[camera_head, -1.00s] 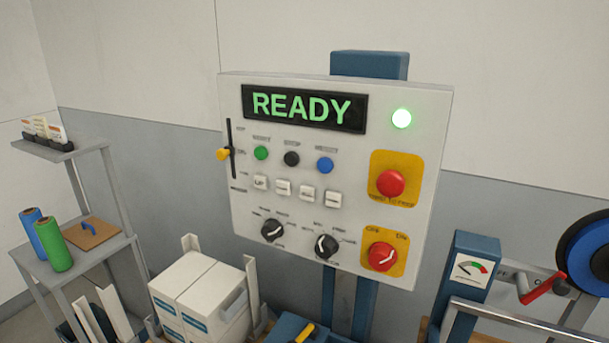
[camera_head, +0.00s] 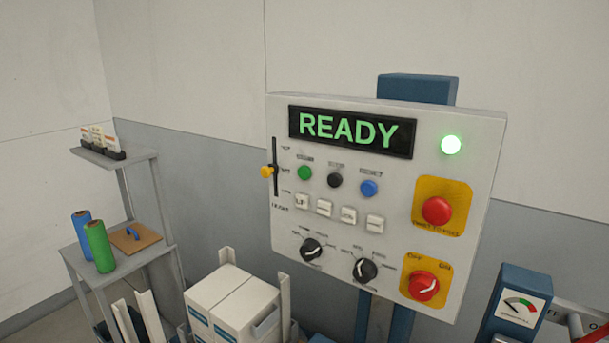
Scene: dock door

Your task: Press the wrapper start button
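The control panel (camera_head: 289,228) is a light box on a blue post, with a display (camera_head: 352,131) reading READY in green. A green button (camera_head: 305,173) sits at the left of a row with a black button (camera_head: 335,180) and a blue button (camera_head: 369,188). The small labels above them are too blurred to read surely, so I cannot tell by text which is the start button. A green lamp (camera_head: 451,145) is lit at the upper right. Neither of my grippers is in view, and nothing covers the buttons.
A red mushroom button (camera_head: 437,211) and a red rotary switch (camera_head: 423,286) sit on yellow plates at the panel's right. A yellow-knobbed slider (camera_head: 267,171) is at its left edge. White boxes (camera_head: 232,297) stand below. A grey shelf (camera_head: 150,251) is at left.

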